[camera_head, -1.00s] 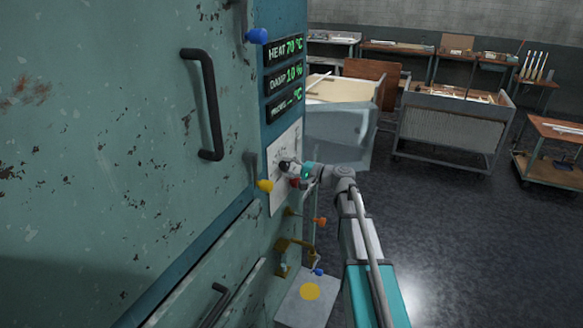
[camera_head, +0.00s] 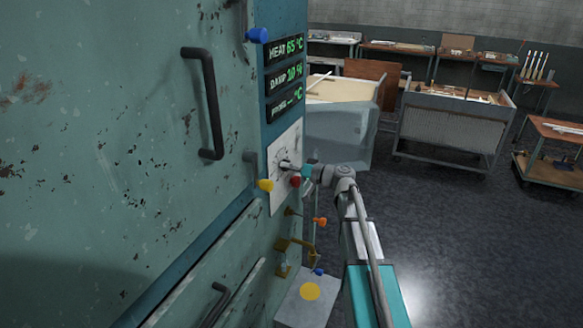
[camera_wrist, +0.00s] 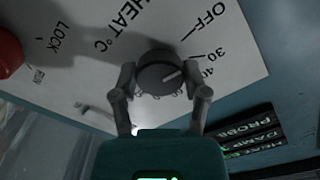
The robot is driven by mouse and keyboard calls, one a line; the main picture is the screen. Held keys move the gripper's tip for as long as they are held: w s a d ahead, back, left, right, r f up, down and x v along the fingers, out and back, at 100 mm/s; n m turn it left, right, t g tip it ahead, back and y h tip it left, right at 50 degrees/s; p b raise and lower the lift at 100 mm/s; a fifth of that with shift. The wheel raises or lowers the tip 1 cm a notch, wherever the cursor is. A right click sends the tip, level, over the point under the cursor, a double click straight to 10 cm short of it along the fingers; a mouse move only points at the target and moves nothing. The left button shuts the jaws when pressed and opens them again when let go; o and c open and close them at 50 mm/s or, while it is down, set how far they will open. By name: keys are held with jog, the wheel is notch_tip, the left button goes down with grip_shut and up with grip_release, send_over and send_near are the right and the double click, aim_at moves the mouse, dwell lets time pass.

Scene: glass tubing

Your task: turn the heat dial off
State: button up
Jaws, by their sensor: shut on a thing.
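The heat dial (camera_wrist: 160,71) is a dark round knob on a white plate marked HEAT °C, with OFF, 30 and 40 printed on its right side in the wrist view. A pale line on the knob points right, roughly toward the 30 and 40 marks, not at OFF. My gripper (camera_wrist: 163,80) is shut on the dial, one finger on each side. In the head view my gripper (camera_head: 296,170) reaches the white plate (camera_head: 275,190), and the dial is mostly hidden there. The display (camera_head: 284,48) reads HEAT 65 °C.
A red knob (camera_wrist: 9,53) beside the LOCK label is close to the dial; it also shows in the head view (camera_head: 295,182). A yellow knob (camera_head: 265,185), orange knob (camera_head: 320,221) and black door handle (camera_head: 205,105) project from the cabinet. Open floor lies right.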

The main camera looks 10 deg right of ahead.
jog(key=shift+a+n, duration=0.15)
jog(key=shift+n, duration=1.05)
jog(key=o, duration=1.1)
jog(key=shift+a, duration=0.1)
jog(key=shift+o, duration=0.2)
jog(key=shift+d, duration=0.25)
jog(key=v, duration=1.1)
jog(key=shift+s+d, duration=0.2)
jog(key=shift+s, duration=0.05)
